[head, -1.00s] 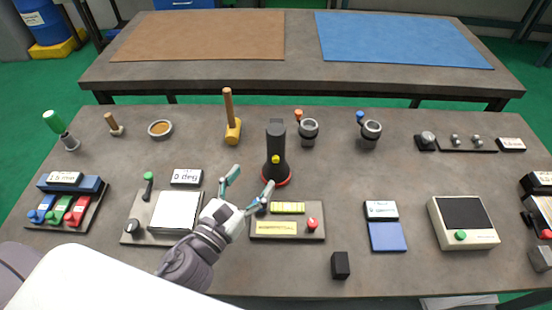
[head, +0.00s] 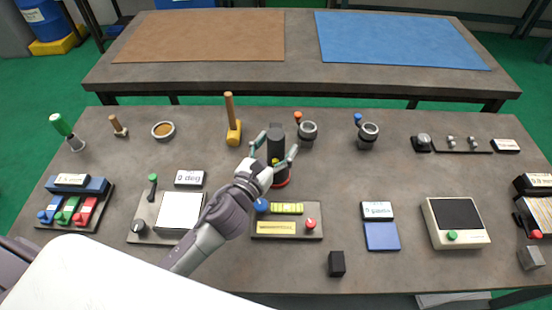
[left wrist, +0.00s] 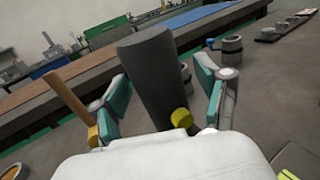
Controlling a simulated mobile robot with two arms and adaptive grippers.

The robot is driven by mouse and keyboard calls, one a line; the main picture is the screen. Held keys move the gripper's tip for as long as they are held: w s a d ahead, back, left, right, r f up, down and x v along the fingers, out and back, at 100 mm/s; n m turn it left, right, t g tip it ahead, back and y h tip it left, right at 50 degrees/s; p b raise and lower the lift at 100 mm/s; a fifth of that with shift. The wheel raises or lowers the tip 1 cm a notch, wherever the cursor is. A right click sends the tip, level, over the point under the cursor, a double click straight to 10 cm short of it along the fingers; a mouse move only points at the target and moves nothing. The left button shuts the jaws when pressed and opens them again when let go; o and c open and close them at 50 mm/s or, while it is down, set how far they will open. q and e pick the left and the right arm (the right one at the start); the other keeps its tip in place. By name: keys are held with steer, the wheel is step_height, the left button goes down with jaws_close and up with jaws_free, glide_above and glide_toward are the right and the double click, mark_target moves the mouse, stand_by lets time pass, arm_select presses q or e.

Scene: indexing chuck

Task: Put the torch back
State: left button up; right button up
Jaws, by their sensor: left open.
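The torch (head: 277,142) is a black cylinder with a yellow button, standing upright on a red ring (head: 283,183) in the middle of the table. My left gripper (head: 275,148) is open with one finger on each side of the torch. In the left wrist view the torch (left wrist: 155,80) stands between the teal fingers, with its yellow button (left wrist: 181,117) facing me; whether a finger touches it I cannot tell. The gripper hides part of the torch's lower body in the head view. My right gripper is not in view.
A mallet (head: 233,130) stands behind left of the torch and a grey ring holder (head: 307,132) behind right. A panel (head: 262,235) with a blue knob and a red button lies in front. A black block (head: 337,263) sits near the front edge.

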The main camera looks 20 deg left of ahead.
arm_select(q)
jaws_close()
stand_by(0.3)
steer(key=shift+r, duration=0.15)
